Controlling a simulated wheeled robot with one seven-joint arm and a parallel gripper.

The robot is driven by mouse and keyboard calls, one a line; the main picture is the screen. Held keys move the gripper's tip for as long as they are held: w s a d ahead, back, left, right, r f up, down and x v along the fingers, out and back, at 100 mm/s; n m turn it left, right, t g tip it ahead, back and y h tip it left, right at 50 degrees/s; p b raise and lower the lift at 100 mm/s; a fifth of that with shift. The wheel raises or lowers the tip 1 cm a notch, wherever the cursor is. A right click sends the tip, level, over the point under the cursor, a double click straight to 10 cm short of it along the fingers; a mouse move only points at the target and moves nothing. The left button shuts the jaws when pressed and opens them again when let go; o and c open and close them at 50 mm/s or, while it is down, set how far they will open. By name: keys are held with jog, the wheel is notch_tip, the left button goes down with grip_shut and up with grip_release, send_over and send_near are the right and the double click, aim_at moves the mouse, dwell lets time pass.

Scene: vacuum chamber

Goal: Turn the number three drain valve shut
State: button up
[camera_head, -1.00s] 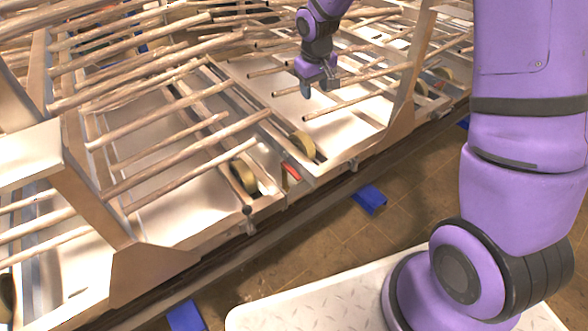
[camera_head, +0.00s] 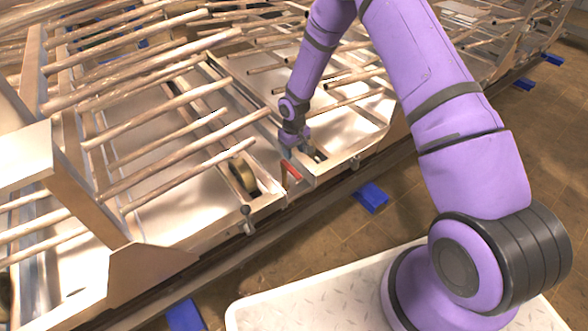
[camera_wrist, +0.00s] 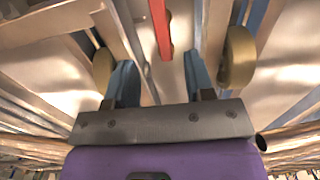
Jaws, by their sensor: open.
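A red lever handle (camera_head: 289,171) sits between the two brass-coloured wheels on the near side of the metal frame. I take it for the drain valve handle; no number is legible. In the wrist view the red handle (camera_wrist: 161,28) is a long bar running toward the far edge, lined up with the gap between my fingers. My gripper (camera_head: 292,151) is low over the frame, close behind the handle. Its blue fingers (camera_wrist: 158,75) are apart, with nothing between their visible lengths. I cannot tell whether either finger touches the handle.
A brass wheel (camera_head: 242,176) is left of the handle; another wheel (camera_wrist: 237,57) is right of my fingers. Long rods (camera_head: 190,172) cross above the frame on the left. Blue blocks (camera_head: 370,197) lie along the floor edge. The tiled floor in front is open.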

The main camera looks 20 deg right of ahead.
aim_at(294, 171)
notch_tip(294, 171, down, 10)
jog(key=shift+r, duration=0.15)
dwell(0.4)
grip_shut()
